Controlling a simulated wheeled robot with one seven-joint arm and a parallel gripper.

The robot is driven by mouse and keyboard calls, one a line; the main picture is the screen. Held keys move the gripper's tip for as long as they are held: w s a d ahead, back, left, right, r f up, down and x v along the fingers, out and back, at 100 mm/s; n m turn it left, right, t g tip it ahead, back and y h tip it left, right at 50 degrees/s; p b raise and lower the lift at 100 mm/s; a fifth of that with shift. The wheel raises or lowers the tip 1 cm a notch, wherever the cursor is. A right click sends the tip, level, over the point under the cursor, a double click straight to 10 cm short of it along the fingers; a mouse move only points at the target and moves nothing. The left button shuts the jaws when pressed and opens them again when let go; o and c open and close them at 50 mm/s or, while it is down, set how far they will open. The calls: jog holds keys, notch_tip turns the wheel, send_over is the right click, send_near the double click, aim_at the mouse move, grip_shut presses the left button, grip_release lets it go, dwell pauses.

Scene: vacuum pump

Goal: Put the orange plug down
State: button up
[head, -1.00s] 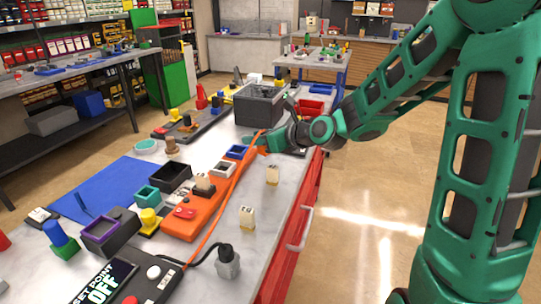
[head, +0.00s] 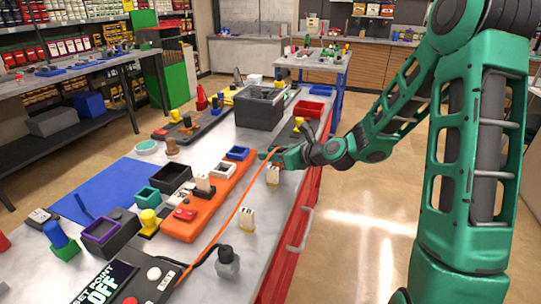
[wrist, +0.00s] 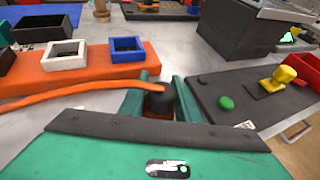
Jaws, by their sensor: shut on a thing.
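My gripper (head: 268,155) is low over the right edge of the workbench, just right of the far end of the orange block. In the wrist view its two green fingers (wrist: 160,101) are shut on the orange plug, which shows a dark rounded end (wrist: 162,98). The plug itself is mostly hidden by the gripper in the head view. Its orange cable (head: 238,207) runs from the gripper back toward the set-point box (head: 115,285). I cannot tell whether the plug touches the bench.
The orange block (head: 190,215) carries blue, white and red parts. Two cream connectors (head: 247,220) and a grey plug (head: 228,262) stand near the right edge. A dark box (head: 259,108) and a red tray (head: 308,108) are farther back. Bare bench (head: 215,145) lies left of the gripper.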

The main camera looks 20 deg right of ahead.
jog(key=o, duration=1.1)
jog(key=shift+c, duration=0.2)
